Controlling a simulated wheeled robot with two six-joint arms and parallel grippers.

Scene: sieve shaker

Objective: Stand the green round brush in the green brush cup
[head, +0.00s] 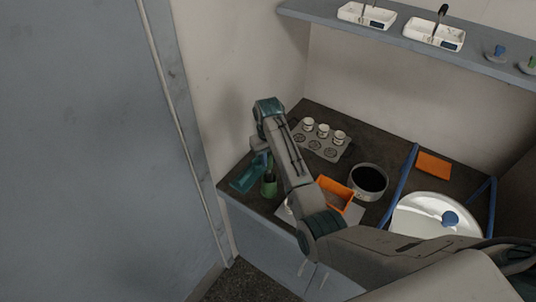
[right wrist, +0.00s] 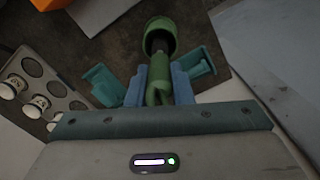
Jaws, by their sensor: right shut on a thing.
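The green round brush (right wrist: 158,85) is held by its handle between the blue pads of my right gripper (right wrist: 158,84), shut on it. Its dark head points at the mouth of the green brush cup (right wrist: 160,30) in the right wrist view. I cannot tell how far the head is inside the cup. In the head view the cup (head: 268,187) stands on the dark counter near its front left edge, with my right gripper (head: 264,162) just above it. The brush is mostly hidden there. My left gripper is not in view.
A grey holder (head: 327,147) with several small white jars is behind to the right. An orange bin (head: 336,193), a black-filled round pan (head: 368,181) and a white round bowl (head: 425,215) stand farther right.

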